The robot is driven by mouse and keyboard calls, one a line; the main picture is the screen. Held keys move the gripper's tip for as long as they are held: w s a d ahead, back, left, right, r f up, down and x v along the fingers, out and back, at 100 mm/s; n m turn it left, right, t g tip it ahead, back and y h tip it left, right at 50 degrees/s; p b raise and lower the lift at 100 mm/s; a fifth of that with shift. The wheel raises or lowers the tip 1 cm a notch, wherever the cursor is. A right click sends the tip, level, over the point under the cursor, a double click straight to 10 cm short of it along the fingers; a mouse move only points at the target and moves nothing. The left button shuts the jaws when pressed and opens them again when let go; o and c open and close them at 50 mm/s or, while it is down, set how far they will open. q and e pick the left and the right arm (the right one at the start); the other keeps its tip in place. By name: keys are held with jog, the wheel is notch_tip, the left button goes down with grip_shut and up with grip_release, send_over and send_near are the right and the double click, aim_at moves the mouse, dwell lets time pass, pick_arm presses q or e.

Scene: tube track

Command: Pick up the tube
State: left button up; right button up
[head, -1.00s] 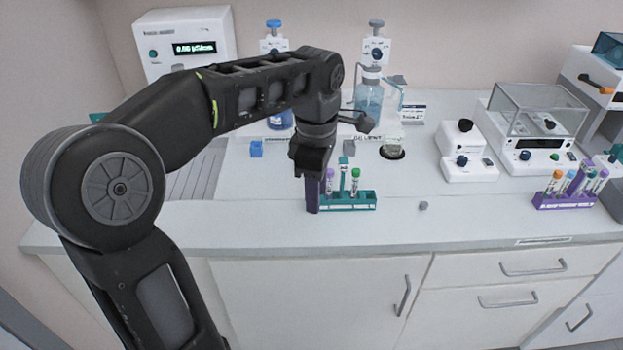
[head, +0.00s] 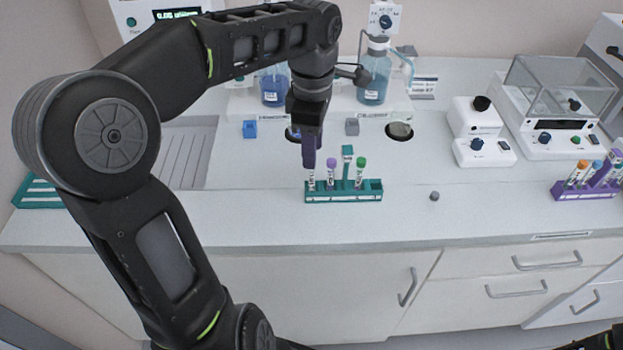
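A teal rack (head: 343,197) stands on the white counter, with a teal upright post near its middle. A purple-capped tube (head: 331,174) and a green-capped tube (head: 360,174) stand in it. Another tube (head: 311,181) shows at the rack's left end; its top is hidden by my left gripper (head: 309,163). The gripper points down over that end, its purple fingers at the tube's top. The fingers are seen edge-on, so I cannot tell whether they grip the tube.
A purple rack (head: 588,190) with several tubes stands at the right. A small grey block (head: 434,196) lies right of the teal rack. A balance (head: 557,125) and bottles (head: 373,80) stand behind. The counter front is clear.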

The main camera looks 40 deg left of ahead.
aim_at(312, 182)
pick_arm(q)
jog(key=shift+f, duration=0.75)
jog(key=shift+f+p, duration=0.7)
jog(key=shift+f, duration=1.9)
grip_shut()
